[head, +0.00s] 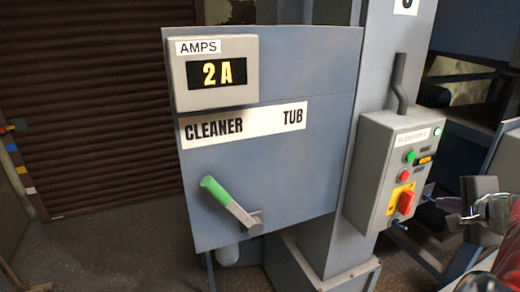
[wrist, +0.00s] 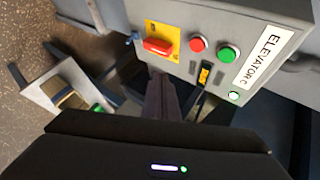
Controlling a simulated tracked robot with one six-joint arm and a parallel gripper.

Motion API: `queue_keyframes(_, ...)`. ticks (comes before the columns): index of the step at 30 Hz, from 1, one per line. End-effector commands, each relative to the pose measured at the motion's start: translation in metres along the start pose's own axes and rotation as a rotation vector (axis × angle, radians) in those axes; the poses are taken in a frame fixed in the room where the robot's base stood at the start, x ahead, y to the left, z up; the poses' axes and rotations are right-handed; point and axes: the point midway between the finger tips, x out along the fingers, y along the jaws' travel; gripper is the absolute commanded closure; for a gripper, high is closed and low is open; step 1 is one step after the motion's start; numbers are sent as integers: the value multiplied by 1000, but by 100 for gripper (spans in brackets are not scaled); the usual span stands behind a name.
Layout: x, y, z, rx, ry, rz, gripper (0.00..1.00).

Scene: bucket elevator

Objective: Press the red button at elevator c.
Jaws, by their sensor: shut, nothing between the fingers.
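The elevator c control box (head: 385,160) is a grey box on the column at the right of the head view. Its label "ELEVATOR C" (wrist: 264,55) is readable in the wrist view. The round red button (head: 404,175) sits between a green button (head: 410,156) and a red rotary switch on a yellow plate (head: 392,207). The wrist view shows the red button (wrist: 198,44) unobstructed, with the green button (wrist: 228,53) to its right. My gripper (wrist: 160,82) is shut and empty, its dark fingers pointing towards the box, nearer the yellow plate than the red button. Contact is not visible.
A black-and-yellow selector (wrist: 205,75) and a lit lamp (wrist: 234,96) are also on the box. Left of the column, the cleaner tub panel (head: 270,165) carries a green-handled lever (head: 229,203) and a 2A display (head: 216,73). Open floor (head: 110,245) lies at left.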

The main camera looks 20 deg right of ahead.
Motion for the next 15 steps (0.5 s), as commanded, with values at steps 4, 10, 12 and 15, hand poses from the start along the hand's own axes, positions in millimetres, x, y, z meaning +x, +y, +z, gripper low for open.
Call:
queue_keyframes(4,-3,-1,-10,7,21,-8,100)
queue_keyframes(10,-4,0,-10,8,22,-8,100)
queue_keyframes(12,-4,0,-10,8,21,-7,100)
queue_keyframes(15,-2,-1,-9,8,21,-7,100)
